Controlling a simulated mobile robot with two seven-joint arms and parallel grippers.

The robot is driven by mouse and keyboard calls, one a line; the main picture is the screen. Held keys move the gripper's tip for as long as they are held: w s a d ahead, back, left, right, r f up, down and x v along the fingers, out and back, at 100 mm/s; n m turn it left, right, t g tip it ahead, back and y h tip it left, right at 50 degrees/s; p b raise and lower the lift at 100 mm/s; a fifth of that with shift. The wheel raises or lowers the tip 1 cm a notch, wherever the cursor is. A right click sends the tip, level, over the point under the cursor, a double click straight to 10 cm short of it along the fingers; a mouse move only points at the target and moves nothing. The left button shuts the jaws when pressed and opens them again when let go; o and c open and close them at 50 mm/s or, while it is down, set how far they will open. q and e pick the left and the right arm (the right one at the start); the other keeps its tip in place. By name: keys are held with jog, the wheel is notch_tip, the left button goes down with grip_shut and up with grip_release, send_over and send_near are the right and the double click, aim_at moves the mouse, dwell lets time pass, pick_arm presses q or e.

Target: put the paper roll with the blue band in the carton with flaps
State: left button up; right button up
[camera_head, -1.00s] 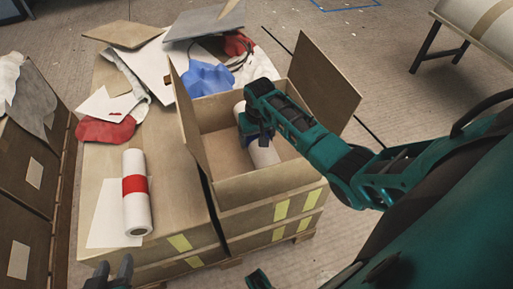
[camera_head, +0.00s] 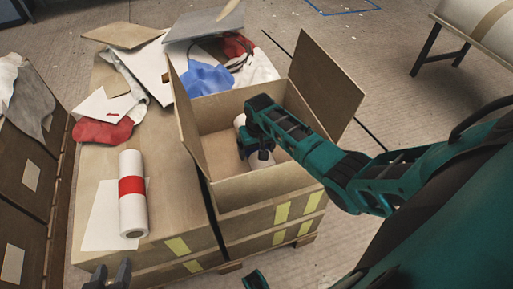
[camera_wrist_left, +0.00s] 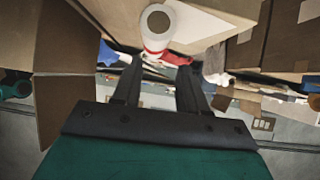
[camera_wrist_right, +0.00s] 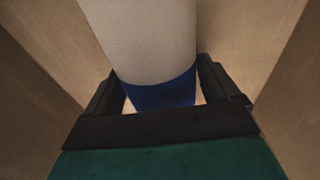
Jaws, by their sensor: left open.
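The paper roll with the blue band is white; its blue band (camera_wrist_right: 160,95) sits between the fingers of my right gripper (camera_wrist_right: 160,98). In the head view the roll (camera_head: 240,121) is tilted inside the carton, partly covered by my right gripper (camera_head: 258,150). The carton with flaps (camera_head: 265,190) is an open brown box with upright flaps at its left and right. The right fingers are shut on the roll. My left gripper (camera_head: 108,276) is open and empty at the bottom left; its fingers show in the left wrist view (camera_wrist_left: 157,88).
Blue cloth (camera_head: 208,78), red cloth (camera_head: 100,133) and boards (camera_head: 125,35) clutter the back. Brown boxes (camera_head: 25,150) stand at the left.

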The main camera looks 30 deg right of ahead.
jog(key=shift+o, duration=0.8)
jog(key=shift+r, duration=0.35)
jog(key=r+p, duration=0.1)
jog(key=r, duration=0.1)
jog(key=r+p, duration=0.1)
jog(key=r, duration=0.1)
jog(key=r+p, duration=0.1)
jog(key=r, duration=0.1)
jog(key=shift+s+a+r+p, duration=0.1)
jog(key=shift+s+r+p, duration=0.2)
jog(key=shift+s+r, duration=0.1)
jog(key=r, duration=0.1)
jog(key=r+p, duration=0.1)
jog(key=r, duration=0.2)
jog(key=shift+s+a+r, duration=0.1)
jog(key=shift+s+r, duration=0.1)
jog(key=shift+s, duration=0.05)
jog(key=shift+r, duration=0.2)
pick_arm(q)
jog(key=r, duration=0.1)
jog(key=a+r, duration=0.1)
jog(key=shift+s+a+r, duration=0.3)
jog(key=shift+s+r, duration=0.05)
jog(key=shift+s, duration=0.05)
